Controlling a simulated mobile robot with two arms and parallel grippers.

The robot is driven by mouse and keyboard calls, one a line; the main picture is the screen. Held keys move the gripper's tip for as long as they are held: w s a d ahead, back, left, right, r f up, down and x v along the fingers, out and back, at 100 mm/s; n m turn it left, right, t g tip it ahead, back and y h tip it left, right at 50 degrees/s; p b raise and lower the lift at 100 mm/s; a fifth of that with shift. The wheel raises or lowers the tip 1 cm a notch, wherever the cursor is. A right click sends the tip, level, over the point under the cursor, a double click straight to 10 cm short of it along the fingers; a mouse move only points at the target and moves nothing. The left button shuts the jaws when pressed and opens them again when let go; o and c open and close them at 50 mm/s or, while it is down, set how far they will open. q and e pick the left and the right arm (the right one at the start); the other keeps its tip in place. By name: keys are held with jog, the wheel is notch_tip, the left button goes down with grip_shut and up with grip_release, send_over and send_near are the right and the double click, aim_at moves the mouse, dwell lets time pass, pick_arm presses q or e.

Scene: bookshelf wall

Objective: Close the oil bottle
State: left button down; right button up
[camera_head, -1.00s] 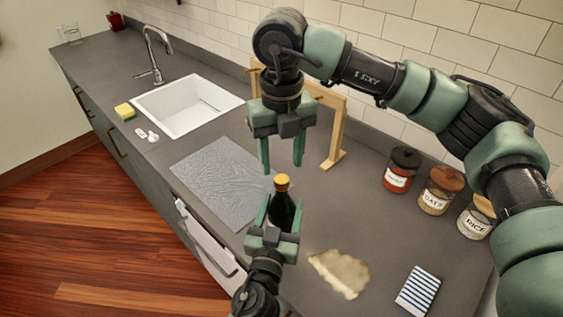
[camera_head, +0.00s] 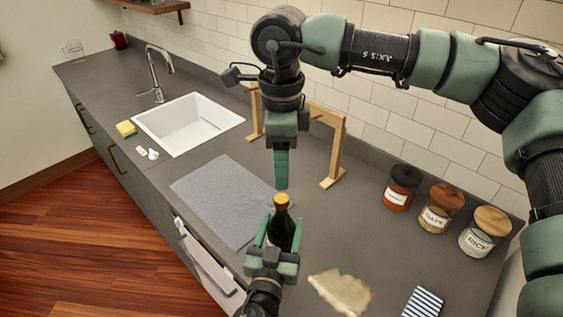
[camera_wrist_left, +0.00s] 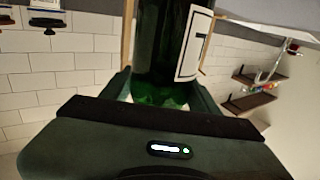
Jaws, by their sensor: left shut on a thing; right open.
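The oil bottle (camera_head: 281,228) is dark green glass with a yellow-orange cap (camera_head: 281,201) on its top, and it looks upright. My left gripper (camera_head: 279,238) is shut on the bottle's body from below in the head view. In the left wrist view the bottle (camera_wrist_left: 172,45) stands between the fingers, with part of a white label showing. My right gripper (camera_head: 281,180) hangs pointing down just above the cap, with a small gap. Its fingers are seen edge-on, one behind the other, and hold nothing visible.
A wooden stand (camera_head: 335,150) is behind my right gripper. A grey mat (camera_head: 215,200) lies left of the bottle. Jars (camera_head: 435,209) stand at right, with a beige cloth (camera_head: 340,291) and striped cloth (camera_head: 422,303) nearer. A sink (camera_head: 185,123) is at far left.

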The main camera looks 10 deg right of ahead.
aim_at(282, 197)
dwell(0.4)
jog(key=shift+f, duration=4)
grip_shut()
jog(key=shift+o, duration=0.4)
grip_release()
